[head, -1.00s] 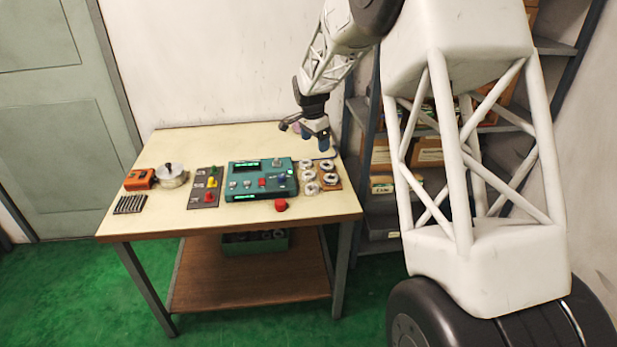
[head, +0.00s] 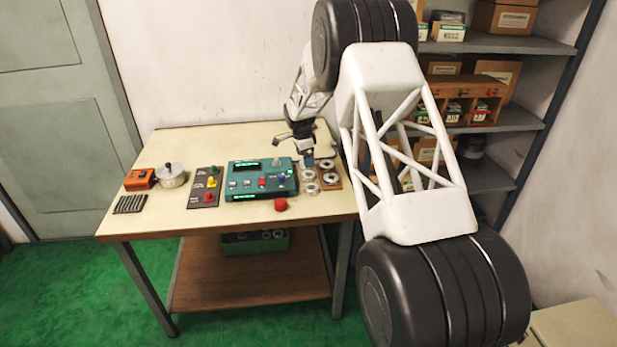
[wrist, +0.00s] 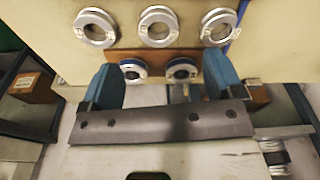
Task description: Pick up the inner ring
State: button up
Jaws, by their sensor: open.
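Several metal rings sit at the right end of the table. In the wrist view a row of three, left ring (wrist: 95,27), middle ring (wrist: 158,26) and right ring (wrist: 219,26), lies on the pale tabletop. Two more, a left one (wrist: 132,70) and a right one (wrist: 183,70), with dark centres and bluish edges, sit on a brown board (wrist: 75,62). I cannot tell which is the inner ring. My gripper (wrist: 163,82) is open, its blue fingers either side of the two board rings in this view, and empty. In the head view my gripper (head: 308,159) is over the far rings.
A teal control box (head: 262,180) stands just left of the rings, with a red knob (head: 281,204) in front. A switch panel (head: 205,187), a metal pot (head: 171,175) and an orange box (head: 139,180) are farther left. Shelves (head: 500,120) stand right of the table.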

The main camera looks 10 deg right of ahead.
aim_at(308, 172)
jog(key=shift+d+f, duration=0.2)
jog(key=shift+f, duration=1.1)
jog(key=shift+d+f, duration=0.2)
jog(key=shift+f, duration=1.1)
jog(key=shift+d+f, duration=0.2)
jog(key=shift+f, duration=1.05)
jog(key=c, duration=1.1)
jog(key=shift+c, duration=0.2)
jog(key=shift+r, duration=0.15)
